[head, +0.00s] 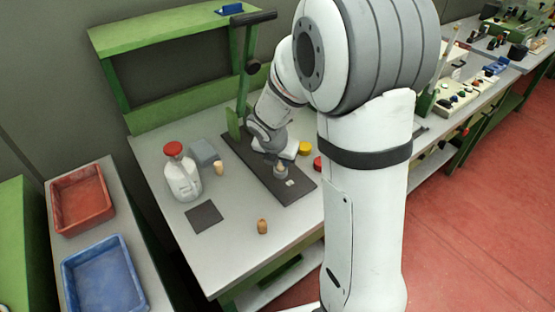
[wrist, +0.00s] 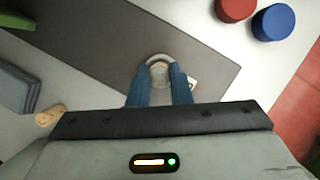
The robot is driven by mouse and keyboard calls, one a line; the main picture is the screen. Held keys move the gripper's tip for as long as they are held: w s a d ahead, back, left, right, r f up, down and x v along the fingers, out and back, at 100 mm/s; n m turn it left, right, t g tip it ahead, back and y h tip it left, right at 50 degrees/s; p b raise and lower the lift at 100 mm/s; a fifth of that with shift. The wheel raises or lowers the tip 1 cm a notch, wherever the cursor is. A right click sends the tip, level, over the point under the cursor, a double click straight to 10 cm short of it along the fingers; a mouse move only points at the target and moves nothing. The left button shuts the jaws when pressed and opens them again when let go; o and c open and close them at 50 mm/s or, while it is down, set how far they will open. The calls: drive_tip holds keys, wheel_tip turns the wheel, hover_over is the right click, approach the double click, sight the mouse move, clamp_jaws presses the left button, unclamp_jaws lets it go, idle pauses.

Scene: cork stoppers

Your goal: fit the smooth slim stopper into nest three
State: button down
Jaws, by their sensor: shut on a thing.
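My gripper (wrist: 160,76) has its two blue fingers shut on a pale stopper (wrist: 159,69) in the wrist view. The stopper is over or inside a round grey nest (wrist: 157,56), whose rim shows around it; I cannot tell how deep it sits. In the head view the stopper (head: 280,166) stands upright at the grey nest (head: 281,175) on a dark board (head: 252,165). A small white label (head: 290,183) lies beside this nest. Its number is too small to read. My arm hides much of the gripper in the head view.
Another cork stopper (head: 262,226) is near the table's front. A dark square mat (head: 204,217) lies left. Yellow (head: 305,148) and red (head: 318,163) pieces are behind the board.

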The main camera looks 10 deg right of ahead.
drive_tip(key=shift+f, duration=0.5)
drive_tip(key=c, duration=1.3)
unclamp_jaws()
drive_tip(key=shift+o, duration=0.2)
drive_tip(key=shift+r, duration=0.15)
drive_tip(key=v, duration=0.7)
drive_tip(key=shift+s+r+p, duration=0.15)
drive_tip(key=shift+r+p, duration=0.15)
drive_tip(key=shift+p, duration=0.05)
drive_tip(key=shift+a, duration=0.15)
